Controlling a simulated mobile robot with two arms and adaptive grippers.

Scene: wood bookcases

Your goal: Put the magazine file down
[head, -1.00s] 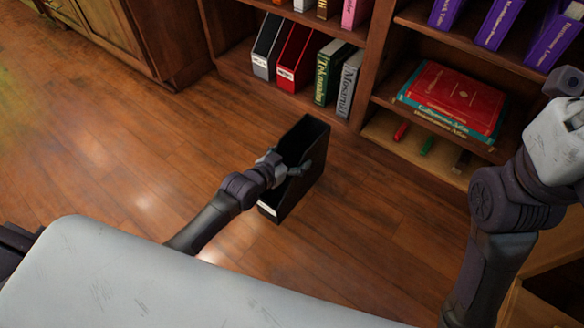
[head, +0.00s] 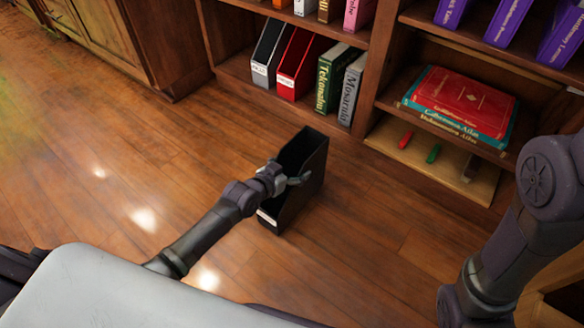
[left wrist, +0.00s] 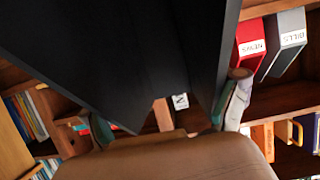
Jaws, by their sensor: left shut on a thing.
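The magazine file (head: 307,172) is black, empty-looking and open at the top, with a white label low on its near edge. In the head view it is upright in front of the bookcase. Whether its base touches the floor I cannot tell. My left gripper (head: 290,181) is shut on its side wall. In the left wrist view the black file (left wrist: 100,50) fills much of the picture, close to the camera. My right arm shows at the right of the head view, but its gripper is out of the picture.
The bookcase's low shelf holds a grey file (head: 270,52), a red file (head: 298,65), a green book (head: 331,80) and a grey book (head: 352,90). Red and teal atlases (head: 462,100) lie on the right shelf. Open wood floor (head: 120,150) stretches to the left.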

